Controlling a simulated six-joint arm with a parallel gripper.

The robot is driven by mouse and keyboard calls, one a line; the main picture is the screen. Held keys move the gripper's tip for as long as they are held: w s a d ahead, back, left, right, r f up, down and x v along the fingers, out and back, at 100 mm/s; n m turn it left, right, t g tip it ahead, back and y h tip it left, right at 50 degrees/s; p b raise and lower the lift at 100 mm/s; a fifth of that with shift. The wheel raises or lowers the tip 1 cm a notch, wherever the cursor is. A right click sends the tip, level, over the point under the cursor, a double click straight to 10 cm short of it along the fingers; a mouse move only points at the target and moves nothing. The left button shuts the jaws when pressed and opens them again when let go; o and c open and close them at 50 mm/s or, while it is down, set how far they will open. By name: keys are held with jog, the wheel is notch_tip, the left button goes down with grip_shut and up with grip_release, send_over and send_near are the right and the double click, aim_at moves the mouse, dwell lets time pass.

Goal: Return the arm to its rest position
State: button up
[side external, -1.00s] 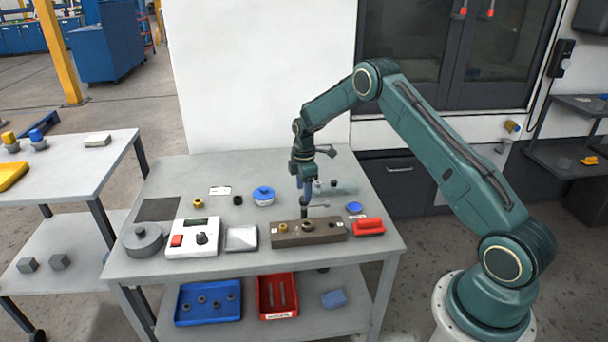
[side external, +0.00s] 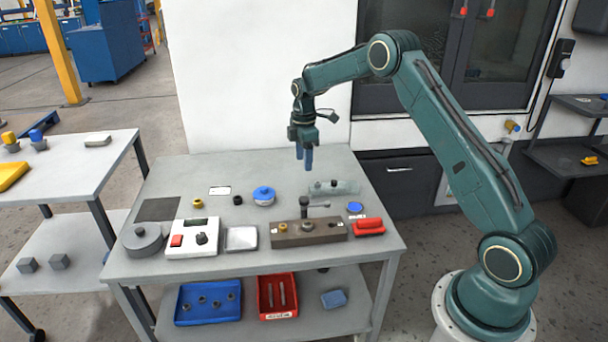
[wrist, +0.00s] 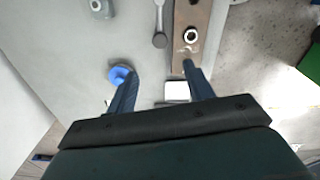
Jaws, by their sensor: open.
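My gripper (side external: 304,158) is open and empty, its blue fingers pointing down well above the back part of the grey table (side external: 375,215). In the wrist view, the two fingers of my gripper (wrist: 160,85) stand apart with nothing between them. A brown block (side external: 290,237) lies on the table below and in front of the gripper. The block also shows in the wrist view (wrist: 190,15).
Blue (side external: 208,318) and red (side external: 278,312) bins sit on the shelf below. The air around the gripper is free.

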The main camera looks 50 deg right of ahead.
jog(key=s+a+r+m+t, duration=0.1)
jog(key=s+a+r+m, duration=0.1)
jog(key=s+a+r, duration=0.4)
jog(key=s+a+r+m+t, duration=0.1)
jog(key=s+a+r+m, duration=0.15)
jog(key=r, duration=0.45)
jog(key=s+a+r+m+t, duration=0.1)
jog(key=s+a+r, duration=0.35)
jog(key=r, duration=0.25)
jog(key=s+a+m+t, duration=0.1)
jog(key=s+a+m, duration=0.2)
jog(key=s, duration=0.8)
jog(key=s+a+m+t, duration=0.1)
jog(key=s+a+m, duration=0.2)
jog(key=s, duration=0.9)
jog(key=shift+s+a+t, duration=0.15)
jog(key=shift+a+t, duration=0.15)
jog(key=shift+a, duration=0.25)
